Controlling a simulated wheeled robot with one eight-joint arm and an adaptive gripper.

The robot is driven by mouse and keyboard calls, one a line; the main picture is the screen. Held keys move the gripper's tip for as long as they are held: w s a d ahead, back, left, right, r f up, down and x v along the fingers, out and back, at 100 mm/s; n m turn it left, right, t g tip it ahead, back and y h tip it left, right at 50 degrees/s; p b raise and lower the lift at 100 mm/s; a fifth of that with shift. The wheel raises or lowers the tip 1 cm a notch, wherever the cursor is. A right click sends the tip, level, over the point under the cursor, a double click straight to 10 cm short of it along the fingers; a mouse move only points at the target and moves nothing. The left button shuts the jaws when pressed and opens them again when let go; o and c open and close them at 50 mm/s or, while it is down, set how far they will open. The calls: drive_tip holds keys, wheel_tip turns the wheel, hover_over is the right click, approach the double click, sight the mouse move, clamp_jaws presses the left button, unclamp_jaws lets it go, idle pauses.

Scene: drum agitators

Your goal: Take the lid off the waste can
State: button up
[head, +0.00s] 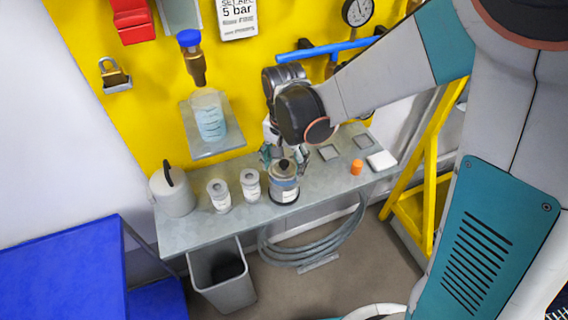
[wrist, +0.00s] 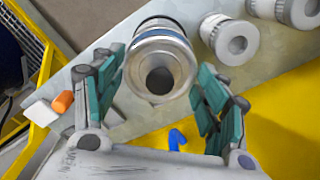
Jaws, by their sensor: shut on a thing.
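The can between my fingers is a metal can (head: 285,193) with a pale label and a dark base, standing near the front edge of the grey bench. Its round lid (head: 283,172) has a dark knob on top. In the wrist view the lid (wrist: 178,57) faces me, with the can body (wrist: 160,23) behind it. My gripper (head: 284,157) reaches down from above, and its teal-padded fingers (wrist: 160,92) flank the lid on both sides, shut on it. The exact finger contacts are hard to see. I cannot tell whether the lid is clear of the can.
Two pale cans (head: 219,196) (head: 250,186) stand close left of it. A grey canister (head: 173,192) with a black handle is farther left. An orange cap (head: 356,167) and a white block (head: 381,160) lie right. A grey bin (head: 221,278) stands below the bench (head: 322,188).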

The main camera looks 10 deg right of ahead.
sight(284, 162)
wheel_tip(284, 162, up, 18)
drive_tip(key=p, duration=1.2)
drive_tip(key=w+d+f+n+b, duration=0.1)
drive_tip(key=d+f+b, duration=0.3)
drive_tip(key=f, duration=0.4)
drive_tip(key=w+d+f+n+b, duration=0.2)
drive_tip(key=d+f+b, duration=0.3)
drive_tip(key=f, duration=0.3)
drive_tip(key=w+d+f+n+b, duration=0.1)
drive_tip(key=d+f+b, duration=0.3)
drive_tip(key=f, duration=0.5)
drive_tip(key=shift+w+d+f+n+b, duration=0.1)
drive_tip(key=shift+w+d+n+b, duration=0.2)
drive_tip(key=shift+n+b, duration=0.55)
drive_tip(key=shift+d+f+b, duration=0.3)
drive_tip(key=shift+d+f, duration=0.05)
drive_tip(key=shift+f, duration=0.15)
drive_tip(key=shift+r, duration=0.15)
